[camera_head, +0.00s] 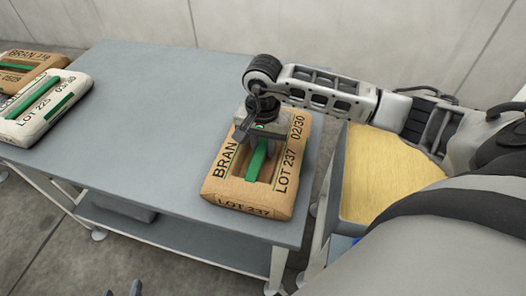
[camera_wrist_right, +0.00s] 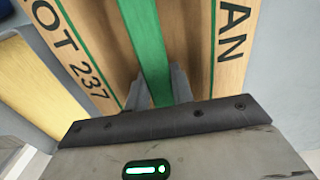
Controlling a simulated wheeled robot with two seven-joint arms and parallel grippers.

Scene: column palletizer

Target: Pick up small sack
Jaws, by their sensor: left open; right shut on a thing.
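A brown bran sack (camera_head: 225,187) marked LOT 237 lies on the right end of the grey table (camera_head: 150,110), with a green strap (camera_head: 257,163) along its top. My right gripper (camera_head: 262,150) comes down over it from above and is shut on the strap. In the right wrist view the two fingers (camera_wrist_right: 163,88) pinch the strap (camera_wrist_right: 146,40) close above the sack (camera_wrist_right: 95,30). I cannot tell any gap between sack and table. Only the fingertips of my left gripper (camera_head: 126,290) show at the bottom edge, open and away from the sacks.
A white sack (camera_head: 70,82) with a green strap and a brown sack (camera_head: 50,58) lie at the table's left end. The middle of the table is clear. A pale wooden-looking surface (camera_head: 385,165) stands right of the table. A wall runs behind.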

